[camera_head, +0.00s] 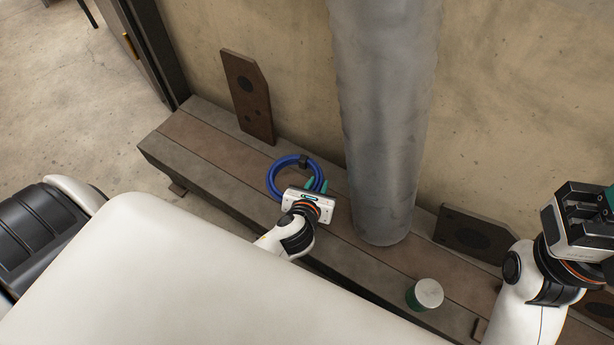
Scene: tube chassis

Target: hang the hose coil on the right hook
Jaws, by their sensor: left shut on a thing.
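The hose coil (272,181) is a blue ring with a dark strap at its top, over the bench near the wall. My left gripper (317,185) is shut on the coil's right side with its teal fingertips. Whether the coil touches the bench is hard to tell. My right gripper (608,198) is at the right edge, partly cut off, far from the coil, and its opening cannot be read. A brown board (247,95) with a dark round spot stands against the wall at left. A similar board (473,236) is right of the pillar. No hook shows clearly on either.
A thick grey pillar (385,110) rises between the two boards, right of the coil. A green can with a pale lid (428,293) stands on the long wooden bench (205,150) at front right. The bench's left end is clear.

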